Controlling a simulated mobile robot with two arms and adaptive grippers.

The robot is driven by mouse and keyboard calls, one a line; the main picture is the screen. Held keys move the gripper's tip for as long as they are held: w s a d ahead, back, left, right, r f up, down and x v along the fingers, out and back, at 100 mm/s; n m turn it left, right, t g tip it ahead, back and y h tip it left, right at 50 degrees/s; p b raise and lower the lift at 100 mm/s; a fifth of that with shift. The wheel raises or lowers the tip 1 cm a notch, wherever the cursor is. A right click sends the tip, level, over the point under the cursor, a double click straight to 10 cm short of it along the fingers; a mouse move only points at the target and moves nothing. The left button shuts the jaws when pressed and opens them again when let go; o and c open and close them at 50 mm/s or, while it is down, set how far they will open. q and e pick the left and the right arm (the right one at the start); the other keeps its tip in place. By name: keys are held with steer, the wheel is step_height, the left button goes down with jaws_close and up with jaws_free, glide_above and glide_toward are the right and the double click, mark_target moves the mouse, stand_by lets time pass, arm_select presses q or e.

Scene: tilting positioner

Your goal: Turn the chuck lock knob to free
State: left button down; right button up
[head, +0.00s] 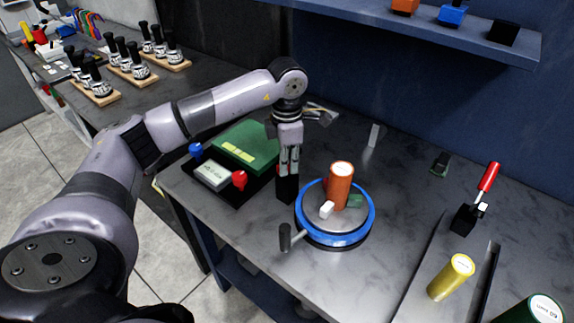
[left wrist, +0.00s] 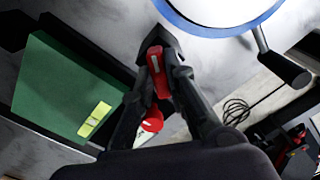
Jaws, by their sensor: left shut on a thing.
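The chuck lock knob is a red bar with a white mark (left wrist: 157,72), seen in the left wrist view at a black block (left wrist: 163,40). The block also stands beside the positioner in the head view (head: 287,190). My left gripper (head: 289,172) points down at it, and its fingers (left wrist: 168,78) are shut on the red knob. The tilting positioner (head: 369,228) has a blue ring, also seen in the left wrist view (left wrist: 190,24). An orange cylinder (head: 340,187) stands on it. My right gripper is out of view.
A crank handle (head: 285,237) sticks out at the positioner's front. A yellow cylinder (head: 451,277) and red-handled clamp (head: 489,177) are at right. A shelf (head: 430,28) hangs behind.

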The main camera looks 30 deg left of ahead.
arm_select(q)
steer(key=n+b, duration=0.1)
steer(key=n, duration=0.2)
steer(key=shift+n, duration=0.4)
steer(key=shift+r+n, duration=0.15)
steer(key=shift+n, duration=1.55)
steer(key=shift+w, duration=0.1)
steer(key=c, duration=1.6)
jaws_free()
step_height(320, 180, up, 12)
